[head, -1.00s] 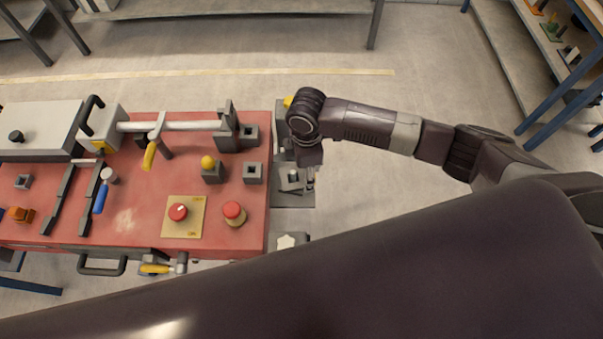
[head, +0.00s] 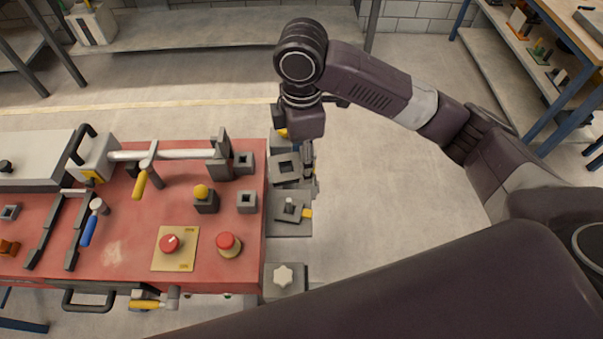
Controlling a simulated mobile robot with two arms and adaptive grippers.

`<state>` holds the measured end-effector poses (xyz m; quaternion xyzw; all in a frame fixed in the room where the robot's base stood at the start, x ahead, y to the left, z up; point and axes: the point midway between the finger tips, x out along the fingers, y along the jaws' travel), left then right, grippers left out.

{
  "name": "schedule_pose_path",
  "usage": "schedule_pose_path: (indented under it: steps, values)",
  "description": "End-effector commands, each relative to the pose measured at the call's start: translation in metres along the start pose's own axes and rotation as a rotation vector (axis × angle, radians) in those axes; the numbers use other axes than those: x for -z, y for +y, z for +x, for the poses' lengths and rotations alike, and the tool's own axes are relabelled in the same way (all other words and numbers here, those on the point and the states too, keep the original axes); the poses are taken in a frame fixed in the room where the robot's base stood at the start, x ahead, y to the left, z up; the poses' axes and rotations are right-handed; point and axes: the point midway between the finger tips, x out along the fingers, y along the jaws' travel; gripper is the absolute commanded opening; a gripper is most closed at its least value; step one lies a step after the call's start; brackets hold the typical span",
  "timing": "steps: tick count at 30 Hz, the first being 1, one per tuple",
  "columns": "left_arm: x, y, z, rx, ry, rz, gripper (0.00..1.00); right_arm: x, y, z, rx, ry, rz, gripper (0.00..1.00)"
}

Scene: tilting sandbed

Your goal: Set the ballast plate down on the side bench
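My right gripper (head: 307,158) points down just beyond the right edge of the red table. Its fingers are small and partly hidden by the wrist. Beside them, on the left, is a grey square plate (head: 278,174) with a dark square opening. It may be the ballast plate; I cannot tell whether the fingers hold it or are only next to it. Below it in the picture, a grey fixture (head: 279,213) carries an upright post and a yellow tab. My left gripper is not in view. Which surface is the side bench is not clear.
The red table (head: 118,228) holds red knobs, square sockets and a clamp bar. A lower grey block with a pale star knob (head: 284,275) stands off its near right corner. A wood-topped bench (head: 567,22) is at upper right. Open floor (head: 385,190) lies right of the table.

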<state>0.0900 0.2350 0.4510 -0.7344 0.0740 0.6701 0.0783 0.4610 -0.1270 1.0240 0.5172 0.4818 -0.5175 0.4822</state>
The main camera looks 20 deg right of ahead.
Motion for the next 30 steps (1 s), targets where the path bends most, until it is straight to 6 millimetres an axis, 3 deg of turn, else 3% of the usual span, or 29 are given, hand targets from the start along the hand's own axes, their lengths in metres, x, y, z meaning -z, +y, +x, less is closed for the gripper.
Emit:
schedule_pose_path:
  steps: [9,30]
  values:
    - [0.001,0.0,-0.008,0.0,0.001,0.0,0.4,0.0,0.0,-0.024,-0.001,0.002,0.0,0.24]
    - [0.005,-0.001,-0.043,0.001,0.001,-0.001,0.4,0.0,0.0,-0.049,0.0,0.002,0.0,0.24]
